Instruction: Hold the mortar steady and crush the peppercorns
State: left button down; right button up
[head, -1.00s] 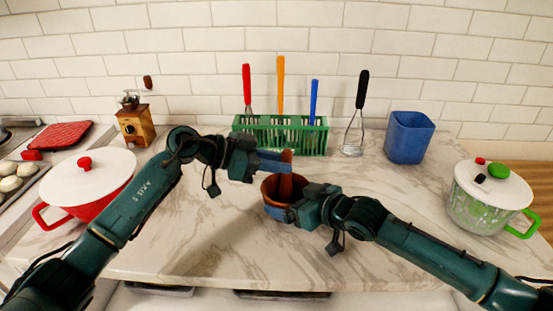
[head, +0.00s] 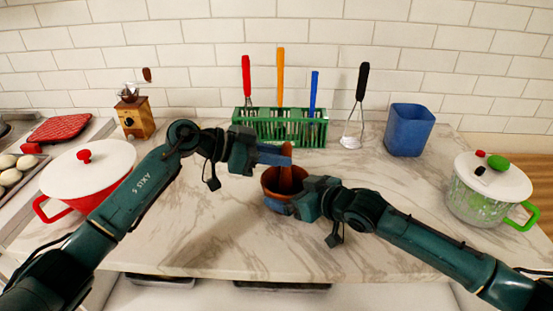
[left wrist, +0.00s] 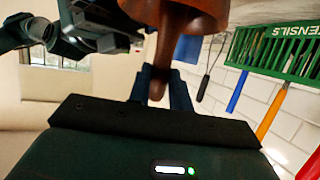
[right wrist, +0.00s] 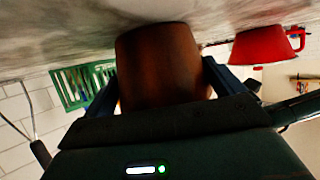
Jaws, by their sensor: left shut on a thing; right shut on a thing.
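The brown mortar (head: 270,180) stands on the marble counter in the middle of the head view. My right gripper (head: 294,206) is shut on its side; the right wrist view shows the mortar (right wrist: 160,65) between the two fingers. The brown wooden pestle (head: 286,158) stands nearly upright with its lower end inside the mortar. My left gripper (head: 276,156) is shut on the pestle's upper part, above the rim; the left wrist view shows the pestle (left wrist: 159,85) between the fingers. The peppercorns and the pestle's lower tip are hidden inside the mortar.
The front counter is clear.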

pick_arm(q)
jog(key=shift+r, duration=0.35)
jog(key=shift+s+d+r, duration=0.2)
jog(key=shift+s+d, duration=0.1)
jog(key=shift+s, duration=0.35)
jog(key=shift+f, duration=1.3)
